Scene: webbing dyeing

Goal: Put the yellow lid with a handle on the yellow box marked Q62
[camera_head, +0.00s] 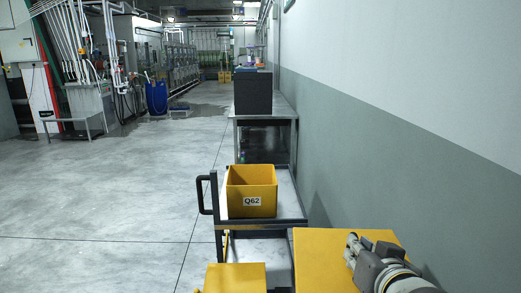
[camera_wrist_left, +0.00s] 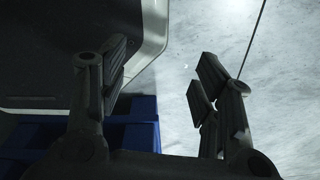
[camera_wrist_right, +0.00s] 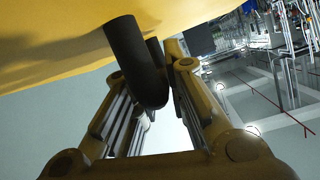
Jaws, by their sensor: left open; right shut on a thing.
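The yellow box marked Q62 (camera_head: 252,192) stands upright and open-topped on the cart, its white label facing me. The yellow lid (camera_head: 322,262) is at the lower right of the head view, nearer to me than the box and apart from it. My right gripper (camera_head: 358,250) is at the lid. In the right wrist view the gripper (camera_wrist_right: 152,72) is shut on the lid's dark handle (camera_wrist_right: 132,50), with the yellow lid (camera_wrist_right: 55,45) filling the top. My left gripper (camera_wrist_left: 160,68) is open and empty, seen only in the left wrist view.
The cart (camera_head: 290,205) has a dark handle on its left. A steel table (camera_head: 284,108) with a dark bin (camera_head: 253,92) stands behind it. The wall (camera_head: 400,150) runs close along the right. Open floor (camera_head: 110,200) lies left. Another yellow surface (camera_head: 235,278) shows at the bottom.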

